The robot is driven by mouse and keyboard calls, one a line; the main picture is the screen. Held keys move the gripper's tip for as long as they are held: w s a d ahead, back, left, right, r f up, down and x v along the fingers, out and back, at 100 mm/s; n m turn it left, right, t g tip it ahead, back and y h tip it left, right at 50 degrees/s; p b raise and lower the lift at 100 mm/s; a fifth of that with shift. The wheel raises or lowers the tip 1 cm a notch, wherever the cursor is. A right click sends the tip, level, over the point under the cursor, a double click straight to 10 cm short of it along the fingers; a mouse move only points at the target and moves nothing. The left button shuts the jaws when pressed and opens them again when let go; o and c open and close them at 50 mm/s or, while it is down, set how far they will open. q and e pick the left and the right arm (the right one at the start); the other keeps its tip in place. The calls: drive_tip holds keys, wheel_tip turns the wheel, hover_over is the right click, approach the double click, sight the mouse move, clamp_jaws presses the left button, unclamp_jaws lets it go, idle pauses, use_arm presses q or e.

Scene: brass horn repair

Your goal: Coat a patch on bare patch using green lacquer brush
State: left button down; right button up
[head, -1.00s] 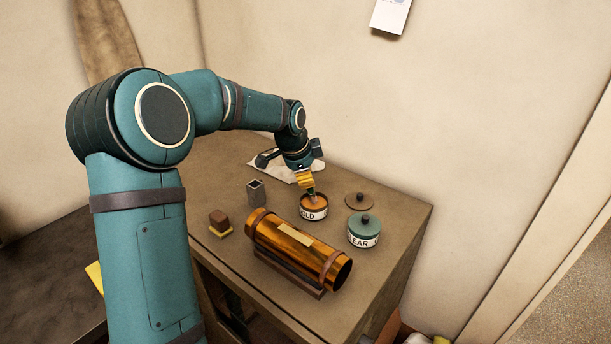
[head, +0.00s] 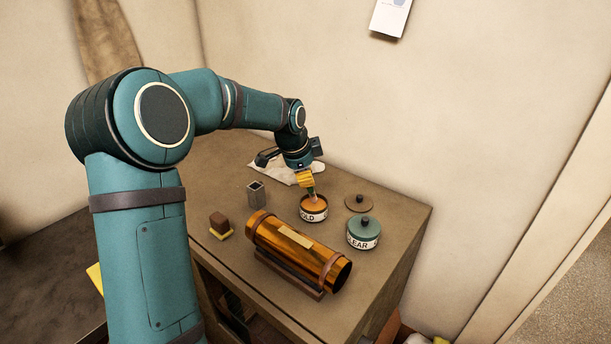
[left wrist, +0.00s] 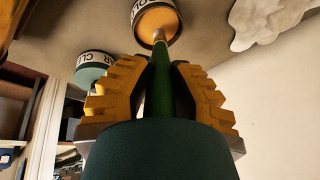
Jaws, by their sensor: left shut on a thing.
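My left gripper (head: 308,187) is shut on the green brush (head: 312,192), which points down at the open pot of orange-gold lacquer (head: 314,215) labelled "OLD" as far as it shows. In the left wrist view the brush (left wrist: 162,85) stands between the yellow fingers, its tip overlapping the lacquer in the pot (left wrist: 157,22). I cannot tell whether the tip touches the lacquer. The shiny brass tube (head: 315,258) lies in a cradle in front, with a pale patch (head: 295,236) on top. My right gripper is not in view.
A closed green-lidded pot labelled "LEAR" (head: 363,240) stands right of the open pot, near a loose brown lid (head: 358,203). A grey square holder (head: 256,193) and a brown block on a yellow base (head: 219,223) stand left. A white cloth (head: 290,176) lies behind.

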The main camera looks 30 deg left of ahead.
use_arm(q)
drive_tip(key=shift+r+p, duration=1.95)
drive_tip(key=shift+r, duration=1.1)
